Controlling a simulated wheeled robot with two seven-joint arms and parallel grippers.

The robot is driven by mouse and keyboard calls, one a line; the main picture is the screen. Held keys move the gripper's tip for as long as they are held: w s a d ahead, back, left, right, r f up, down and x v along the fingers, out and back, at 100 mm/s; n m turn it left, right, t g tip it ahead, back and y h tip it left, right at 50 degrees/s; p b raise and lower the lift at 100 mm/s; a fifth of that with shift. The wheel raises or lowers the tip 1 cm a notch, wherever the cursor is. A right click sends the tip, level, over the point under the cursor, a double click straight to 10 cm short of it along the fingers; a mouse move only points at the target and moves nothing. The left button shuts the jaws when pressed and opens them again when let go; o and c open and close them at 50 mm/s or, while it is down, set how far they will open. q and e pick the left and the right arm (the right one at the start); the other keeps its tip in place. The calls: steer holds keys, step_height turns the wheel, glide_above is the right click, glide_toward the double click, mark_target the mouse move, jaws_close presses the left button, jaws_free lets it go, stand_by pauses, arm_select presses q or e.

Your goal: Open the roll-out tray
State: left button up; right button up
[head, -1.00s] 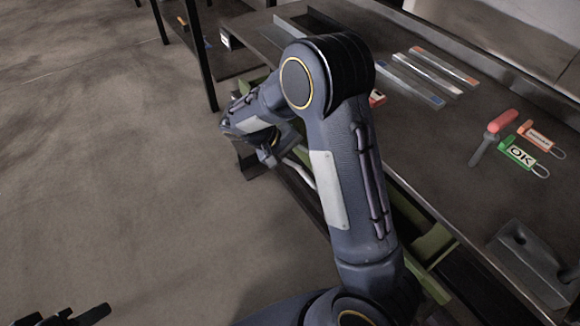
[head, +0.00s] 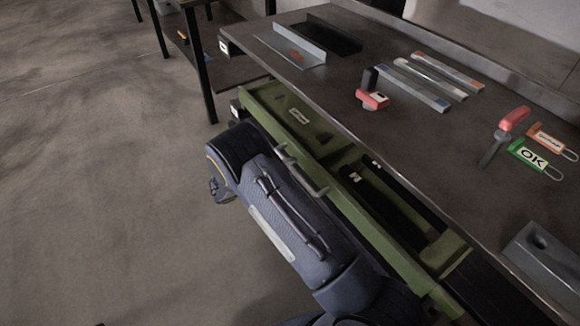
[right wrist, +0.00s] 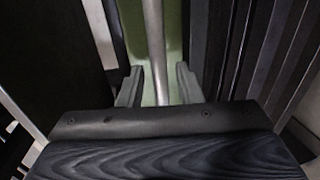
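The green roll-out tray (head: 377,245) stands partly out from under the bench top in the head view, its inside showing. Its grey handle (head: 312,184) is on the front wall. A gap shows beside the right finger; I cannot tell whether the bar is touched. My left gripper is out of view.
The bench top (head: 420,155) carries a red-and-black tool (head: 372,99), several flat strips (head: 412,84), a red-handled tool (head: 505,135), a green OK tag (head: 528,153) and a grey block (head: 545,260). The floor (head: 100,180) at the left is clear.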

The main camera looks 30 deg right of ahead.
steer(key=shift+d+f, duration=0.1)
steer(key=shift+d, duration=0.45)
jaws_close()
